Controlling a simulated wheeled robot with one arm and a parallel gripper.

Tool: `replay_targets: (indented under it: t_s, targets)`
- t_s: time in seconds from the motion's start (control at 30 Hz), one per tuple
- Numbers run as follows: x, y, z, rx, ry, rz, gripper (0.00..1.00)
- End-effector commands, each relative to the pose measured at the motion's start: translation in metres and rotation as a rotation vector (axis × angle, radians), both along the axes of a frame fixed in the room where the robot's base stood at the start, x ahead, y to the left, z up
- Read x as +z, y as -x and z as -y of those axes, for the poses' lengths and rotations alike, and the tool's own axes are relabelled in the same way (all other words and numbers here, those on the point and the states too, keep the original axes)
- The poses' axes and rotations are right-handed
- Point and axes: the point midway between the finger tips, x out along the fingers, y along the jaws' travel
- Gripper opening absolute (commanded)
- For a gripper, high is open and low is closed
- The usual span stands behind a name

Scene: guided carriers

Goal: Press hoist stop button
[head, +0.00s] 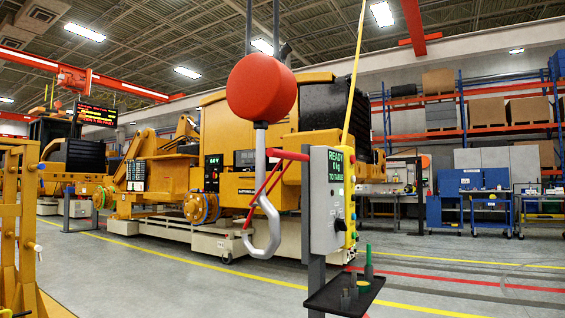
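A grey control box (327,205) stands on a grey post at the centre right. Its small display (335,165) shows green text beginning "READY". A dark round knob (340,225) sits low on its face. The yellow right side (351,200) carries small coloured buttons, seen edge-on; I cannot tell which one is the stop button. A hoist hook (265,235) hangs beside the box on the left, below a large red ball (261,88). The hook is empty. My gripper is not in view.
A dark tray (325,300) with small green and grey items juts out below the box. A large yellow machine (245,140) stands behind. A yellow frame (15,220) is at the left edge. Blue cabinets (455,200) and shelving stand at right. Grey floor with painted lines lies open at front left and right.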

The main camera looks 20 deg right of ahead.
Motion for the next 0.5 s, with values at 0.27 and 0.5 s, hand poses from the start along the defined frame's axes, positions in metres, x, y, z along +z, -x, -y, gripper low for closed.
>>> replay_targets:
  t_s: [0.27, 0.5]
  targets:
    - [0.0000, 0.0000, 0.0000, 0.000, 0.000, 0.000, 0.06]
    - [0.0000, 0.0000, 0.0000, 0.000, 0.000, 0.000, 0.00]
